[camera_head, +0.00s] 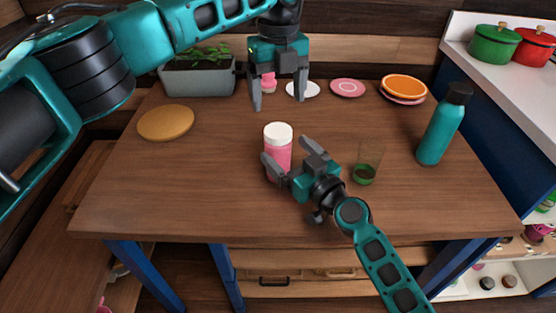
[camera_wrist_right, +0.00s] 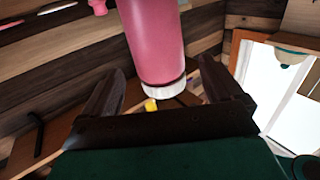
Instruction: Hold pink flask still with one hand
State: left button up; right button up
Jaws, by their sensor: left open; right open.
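The pink flask (camera_head: 279,139) with a white lid stands upright near the middle of the wooden table. My right gripper (camera_head: 285,150) is open, with its fingers reaching toward the flask's near side; the lower body is partly hidden by it. In the right wrist view the pink flask (camera_wrist_right: 154,40) appears upside down, between and beyond the two spread fingers; contact cannot be told. My left gripper (camera_head: 278,101) is open and empty, pointing down above and behind the flask.
A glass (camera_head: 369,160) with green contents stands right of my right gripper, and a teal bottle (camera_head: 440,130) farther right. A tan round board (camera_head: 166,122) lies left. A grey planter (camera_head: 197,80), pink plate (camera_head: 347,87) and orange plate (camera_head: 404,86) line the back. The table's front left is clear.

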jog(key=shift+x, duration=2.2)
jog(key=shift+c, duration=0.4)
